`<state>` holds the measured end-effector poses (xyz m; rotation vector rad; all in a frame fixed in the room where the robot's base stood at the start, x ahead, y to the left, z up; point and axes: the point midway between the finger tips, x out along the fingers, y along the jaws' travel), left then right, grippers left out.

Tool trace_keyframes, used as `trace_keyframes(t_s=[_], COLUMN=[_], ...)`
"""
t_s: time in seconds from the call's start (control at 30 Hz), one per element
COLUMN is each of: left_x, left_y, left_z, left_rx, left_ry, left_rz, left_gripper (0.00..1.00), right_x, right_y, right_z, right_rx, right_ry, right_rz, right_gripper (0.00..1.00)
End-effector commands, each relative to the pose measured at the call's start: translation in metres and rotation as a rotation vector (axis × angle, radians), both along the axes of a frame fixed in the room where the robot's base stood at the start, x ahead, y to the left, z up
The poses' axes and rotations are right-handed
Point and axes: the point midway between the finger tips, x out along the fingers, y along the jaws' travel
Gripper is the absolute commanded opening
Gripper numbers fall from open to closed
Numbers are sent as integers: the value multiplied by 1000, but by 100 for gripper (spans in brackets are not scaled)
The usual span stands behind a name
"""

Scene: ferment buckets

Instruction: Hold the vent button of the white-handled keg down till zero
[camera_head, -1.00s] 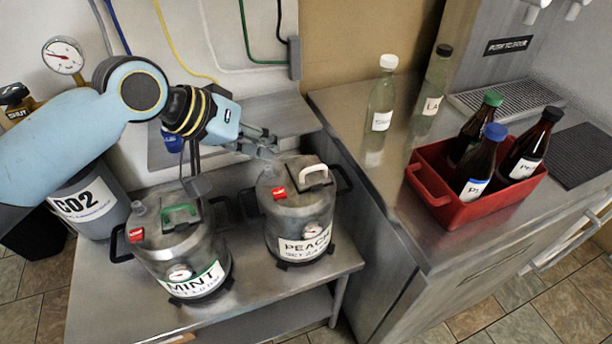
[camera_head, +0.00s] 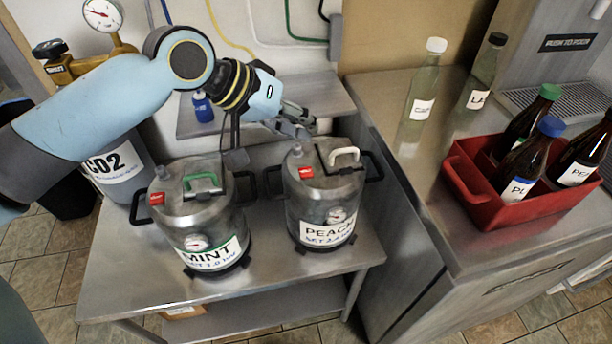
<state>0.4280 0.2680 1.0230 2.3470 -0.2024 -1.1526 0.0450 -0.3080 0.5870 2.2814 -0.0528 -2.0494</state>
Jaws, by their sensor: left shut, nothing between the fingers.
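The white-handled keg (camera_head: 318,205) is a grey metal pot labelled PEACH, standing on a low metal bench. It has a white handle (camera_head: 345,153), a red tag or button (camera_head: 306,172) on the lid, and a round gauge (camera_head: 337,215) on its front, too small to read. My left gripper (camera_head: 303,130) is shut and empty, just behind and above the back of its lid. I cannot tell whether it touches the lid. A similar keg labelled MINT (camera_head: 200,220), with a green handle (camera_head: 202,182), stands to its left. My right gripper is not in view.
A CO2 cylinder (camera_head: 118,172) with a gauge (camera_head: 103,15) stands at the left. A blue bottle (camera_head: 203,107) is on the back shelf. The right counter (camera_head: 410,170) carries clear bottles (camera_head: 424,85) and a red crate (camera_head: 475,207) of brown bottles.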

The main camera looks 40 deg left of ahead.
Motion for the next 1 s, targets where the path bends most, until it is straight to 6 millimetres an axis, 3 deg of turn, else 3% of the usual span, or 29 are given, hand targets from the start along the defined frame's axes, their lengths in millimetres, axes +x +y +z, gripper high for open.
trace_keyframes(t_s=[0.03, 0.27, 0.5, 1.0], left_x=[0, 0, 0, 0], left_y=[0, 0, 0, 0], left_z=[-13, -41, -58, -59], left_rx=[1, 1, -1, -1], left_ry=[0, 0, 0, 0], left_rz=[-1, 1, 1, 1], left_gripper=[0, 0, 0, 0], right_x=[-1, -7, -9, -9], right_y=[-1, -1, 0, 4], right_z=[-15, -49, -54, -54], right_rx=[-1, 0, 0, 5], right_ry=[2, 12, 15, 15], right_rz=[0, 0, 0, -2], right_gripper=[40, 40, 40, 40])
